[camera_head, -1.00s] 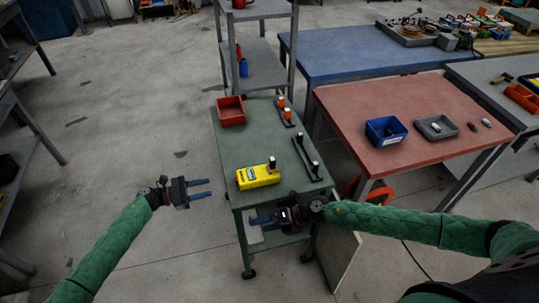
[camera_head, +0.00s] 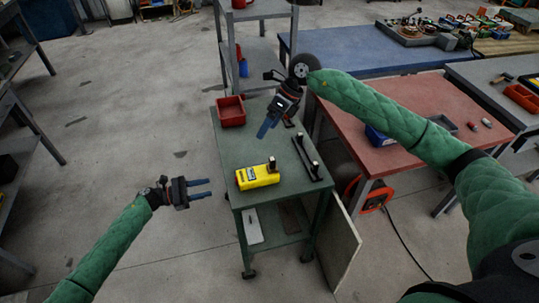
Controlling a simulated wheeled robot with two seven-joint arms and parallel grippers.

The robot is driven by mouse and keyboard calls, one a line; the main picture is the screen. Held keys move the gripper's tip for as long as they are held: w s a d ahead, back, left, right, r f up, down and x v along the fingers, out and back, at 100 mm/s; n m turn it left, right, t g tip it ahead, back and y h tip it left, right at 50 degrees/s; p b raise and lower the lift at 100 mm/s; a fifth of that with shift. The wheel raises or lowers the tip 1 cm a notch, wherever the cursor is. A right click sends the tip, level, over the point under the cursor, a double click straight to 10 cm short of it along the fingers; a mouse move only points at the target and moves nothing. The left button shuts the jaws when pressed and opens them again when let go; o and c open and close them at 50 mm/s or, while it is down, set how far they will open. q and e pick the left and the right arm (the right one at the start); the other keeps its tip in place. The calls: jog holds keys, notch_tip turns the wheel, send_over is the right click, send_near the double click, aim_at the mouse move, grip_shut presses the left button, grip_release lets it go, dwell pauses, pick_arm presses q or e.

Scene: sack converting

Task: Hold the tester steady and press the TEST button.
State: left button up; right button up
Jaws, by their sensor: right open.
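The yellow tester (camera_head: 257,177) lies on the green top of the cart (camera_head: 232,150), near its front edge. A dark upright piece with a light top stands at its right end. I cannot make out the TEST button. My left gripper (camera_head: 205,188) is open and empty, over the floor to the left of the cart, apart from the tester. My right gripper (camera_head: 266,128) is open and empty, pointing down above the cart, behind the tester and apart from it.
A red bin (camera_head: 231,111) sits at the cart's back left. A black bar-like fixture (camera_head: 307,158) lies right of the tester. A red-topped table (camera_head: 390,105) with a blue bin (camera_head: 376,138) stands to the right, partly behind my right arm.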

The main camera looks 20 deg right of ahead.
jog(key=w+r+h, duration=0.1)
jog(key=n+h, duration=0.5)
jog(key=n, duration=0.3)
send_over(269, 168)
jog(key=shift+t, duration=0.4)
notch_tip(269, 168, down, 16)
jog(key=shift+d+r, duration=0.1)
jog(key=shift+f, duration=3.95)
jog(key=c, duration=1.3)
pick_arm(q)
grip_shut()
